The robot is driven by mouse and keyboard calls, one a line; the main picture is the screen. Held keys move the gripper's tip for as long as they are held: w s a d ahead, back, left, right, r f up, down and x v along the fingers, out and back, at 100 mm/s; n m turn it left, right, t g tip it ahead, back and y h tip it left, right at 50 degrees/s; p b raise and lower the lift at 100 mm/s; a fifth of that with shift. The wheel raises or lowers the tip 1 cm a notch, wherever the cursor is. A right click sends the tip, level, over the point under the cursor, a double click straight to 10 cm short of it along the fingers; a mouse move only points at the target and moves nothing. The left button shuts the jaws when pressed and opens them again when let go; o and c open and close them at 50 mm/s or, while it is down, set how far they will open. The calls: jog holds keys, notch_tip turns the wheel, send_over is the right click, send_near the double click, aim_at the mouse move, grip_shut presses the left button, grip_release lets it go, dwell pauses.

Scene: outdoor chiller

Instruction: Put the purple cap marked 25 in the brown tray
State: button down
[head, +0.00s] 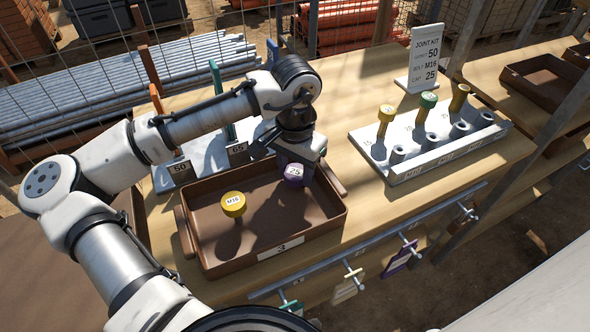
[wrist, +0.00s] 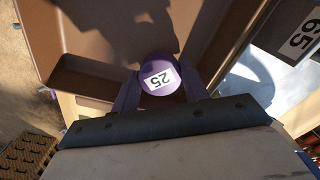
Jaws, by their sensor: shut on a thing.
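The purple cap marked 25 (head: 295,173) is held at the back right part of the brown tray (head: 325,221), within its outline in the head view. My gripper (wrist: 160,80) is shut on the cap; its purple fingers stand on either side of it in the wrist view. The cap's white 25 label (wrist: 160,78) faces the wrist camera. The brown tray's wall and floor (wrist: 85,80) lie beyond the cap. How far the cap is above the tray floor is hard to tell. A yellow M16 piece (head: 233,204) stands inside the tray at the left.
A grey rack (head: 420,168) with yellow and green topped bolts and several sockets stands to the right, with a JOINT KIT sign (head: 424,58) behind it. Holders labelled 50 and 65 stand behind the tray. Tags hang along the table's front edge.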

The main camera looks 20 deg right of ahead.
aim_at(295, 171)
jog(key=shift+f, duration=0.6)
jog(key=c, duration=0.7)
grip_release()
jog(key=shift+f, duration=0.15)
jog(key=shift+c, duration=0.2)
notch_tip(295, 171, up, 11)
jog(key=p, duration=0.9)
jog(key=shift+f, duration=0.15)
jog(key=shift+r, duration=0.8)
